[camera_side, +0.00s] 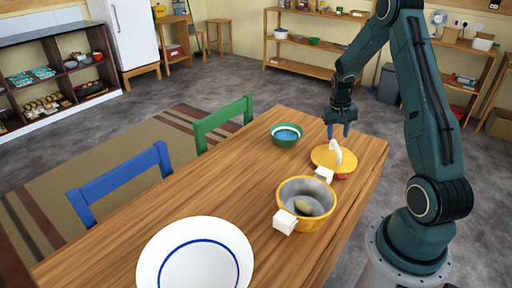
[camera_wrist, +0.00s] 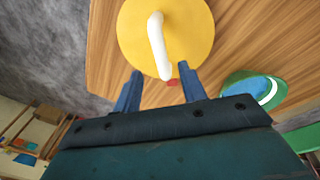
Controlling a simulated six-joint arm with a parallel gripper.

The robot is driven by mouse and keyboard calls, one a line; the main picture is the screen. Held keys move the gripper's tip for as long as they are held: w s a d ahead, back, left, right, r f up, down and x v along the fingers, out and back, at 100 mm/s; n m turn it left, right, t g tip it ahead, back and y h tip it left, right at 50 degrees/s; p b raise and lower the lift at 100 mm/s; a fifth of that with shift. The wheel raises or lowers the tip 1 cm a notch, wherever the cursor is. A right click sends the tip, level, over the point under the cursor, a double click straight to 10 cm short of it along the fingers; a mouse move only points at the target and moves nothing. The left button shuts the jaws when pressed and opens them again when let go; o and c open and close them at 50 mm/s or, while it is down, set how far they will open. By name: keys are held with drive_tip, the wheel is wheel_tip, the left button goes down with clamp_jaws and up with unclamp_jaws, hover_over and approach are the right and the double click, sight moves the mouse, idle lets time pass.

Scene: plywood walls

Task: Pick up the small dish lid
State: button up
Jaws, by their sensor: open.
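The small dish lid (camera_side: 325,158) is a round yellow disc with a white arched handle (camera_side: 335,151). It sits near the right end of the wooden table, on top of something that shows a little red at its edge. In the wrist view the lid (camera_wrist: 190,30) and its handle (camera_wrist: 157,45) are just beyond my fingertips. My gripper (camera_side: 339,130) is above and slightly behind the lid, pointing down. In the wrist view its blue fingers (camera_wrist: 161,78) are apart, with nothing held between them. The handle's near end shows close to the gap between them.
A yellow pot (camera_side: 290,222) with white handles and something inside stands in front of the lid. A green bowl (camera_side: 286,141) stands behind left, also in the wrist view (camera_wrist: 242,88). A white plate (camera_side: 160,256) lies at the near end. The table middle (camera_side: 215,190) is clear.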

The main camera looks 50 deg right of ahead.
sight(337, 145)
drive_tip(key=shift+d+f, duration=0.2)
drive_tip(key=shift+f, duration=0.8)
drive_tip(key=shift+s+d+f, duration=0.1)
drive_tip(key=shift+d+f, duration=0.05)
drive_tip(key=shift+f, duration=1.15)
drive_tip(key=shift+s+d+f, duration=0.1)
drive_tip(key=shift+d+f, duration=0.05)
drive_tip(key=shift+f, duration=1.1)
clamp_jaws()
